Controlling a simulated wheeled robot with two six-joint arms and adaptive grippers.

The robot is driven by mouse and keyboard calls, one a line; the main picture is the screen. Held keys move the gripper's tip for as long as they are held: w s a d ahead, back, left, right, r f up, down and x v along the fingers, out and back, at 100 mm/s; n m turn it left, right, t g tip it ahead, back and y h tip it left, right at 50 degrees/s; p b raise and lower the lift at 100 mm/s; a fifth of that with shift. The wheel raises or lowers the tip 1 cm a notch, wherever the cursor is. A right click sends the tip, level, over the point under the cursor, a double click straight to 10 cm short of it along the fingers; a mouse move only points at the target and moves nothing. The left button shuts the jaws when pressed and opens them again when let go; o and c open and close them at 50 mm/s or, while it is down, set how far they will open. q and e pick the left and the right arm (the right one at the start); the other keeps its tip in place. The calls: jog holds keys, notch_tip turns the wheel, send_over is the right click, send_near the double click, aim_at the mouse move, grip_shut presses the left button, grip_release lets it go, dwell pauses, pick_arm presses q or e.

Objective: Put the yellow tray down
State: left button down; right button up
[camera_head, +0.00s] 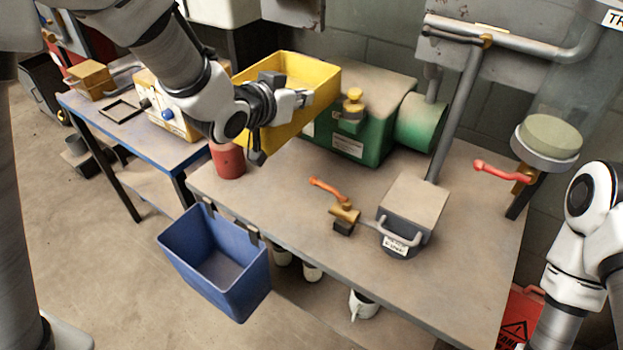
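The yellow tray (313,77) is an open box at the back left of the workbench, beside the green machine. My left gripper (290,98) is at the tray's near wall and overlaps it in the picture. Its fingers look closed about that wall, though the far finger is hidden. I cannot tell whether the tray's underside touches the bench, as the gripper and the near wall hide it. My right arm shows at the right edge, but its gripper is out of the picture.
A green machine (375,134) stands right of the tray. A red can (228,161) is below the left wrist. A blue bin (215,262) hangs on the bench's front edge. A grey box (411,205) and red-handled valve (344,213) stand farther right. Bare bench (290,190) lies in front.

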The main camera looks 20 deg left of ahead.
pick_arm(q)
jog(key=f, duration=1.3)
jog(key=f+b, duration=0.1)
jog(key=f, duration=0.6)
jog(key=shift+w+f, duration=0.25)
jog(key=shift+w, duration=0.1)
jog(key=c, duration=1.8)
grip_release()
jog(key=shift+s+f, duration=0.1)
jog(key=o, duration=0.5)
